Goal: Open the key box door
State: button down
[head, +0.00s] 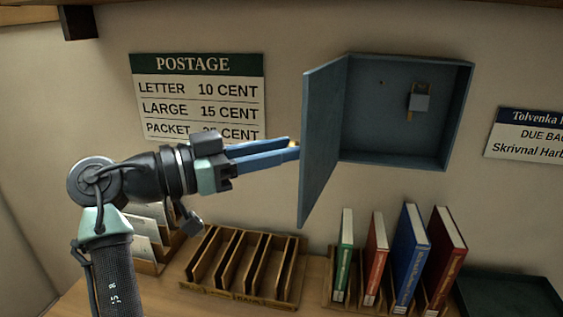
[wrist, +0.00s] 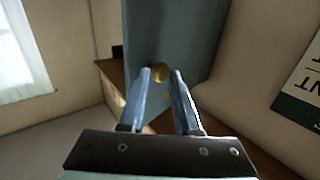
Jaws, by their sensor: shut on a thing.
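The blue key box (head: 405,158) is fixed to the wall, and its door (head: 322,130) stands wide open, swung out to the left. A small lock-like item with a brass part (head: 419,103) is inside on the back panel. My gripper (head: 293,147) is at the outer face of the door, its blue fingers shut on a brass knob. The knob (wrist: 159,73) shows between the fingertips in the wrist view, against the blue door (wrist: 170,35). In the head view the knob is mostly hidden by the fingers.
Below stand a wooden slotted rack (head: 240,297), several upright books (head: 408,258) in a holder, and a dark green tray (head: 510,296). A postage sign (head: 197,90) hangs behind my arm. Another sign (head: 530,140) is at the right. The space before the box's opening is clear.

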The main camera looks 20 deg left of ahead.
jog(key=shift+w+r, duration=0.25)
jog(key=shift+w, duration=0.35)
jog(key=shift+m, duration=0.3)
jog(key=c, duration=1.1)
grip_release()
jog(key=shift+d, duration=0.1)
jog(key=o, duration=0.5)
jog(key=shift+w+d+f, duration=0.2)
jog(key=shift+w, duration=0.25)
jog(key=shift+s, duration=0.15)
jog(key=shift+a, duration=0.3)
